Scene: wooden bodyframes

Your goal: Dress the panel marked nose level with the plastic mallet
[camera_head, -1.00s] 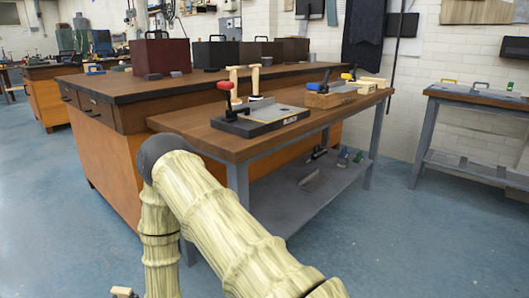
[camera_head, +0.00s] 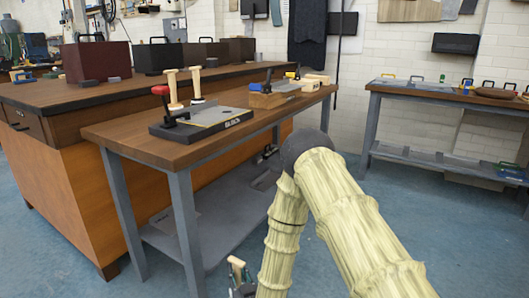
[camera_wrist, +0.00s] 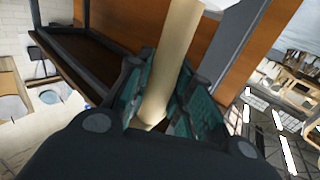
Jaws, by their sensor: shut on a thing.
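My gripper (camera_wrist: 168,100) is shut on a pale cream handle (camera_wrist: 176,50), which stands up between the teal finger pads; its far end leaves the wrist view. I cannot tell whether it belongs to the plastic mallet. In the head view a small pale piece (camera_head: 237,263) shows at the gripper, low in front of the bench. On the wooden bench, a flat grey panel (camera_head: 215,117) lies on a black base with a red-topped clamp (camera_head: 163,98).
Two pale-handled mallets (camera_head: 184,86) stand behind the front fixture. The bench (camera_head: 125,133) has a lower shelf with grey pieces. A larger cabinet with toolboxes (camera_head: 97,62) stands behind it. Another bench (camera_head: 430,92) is at the right.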

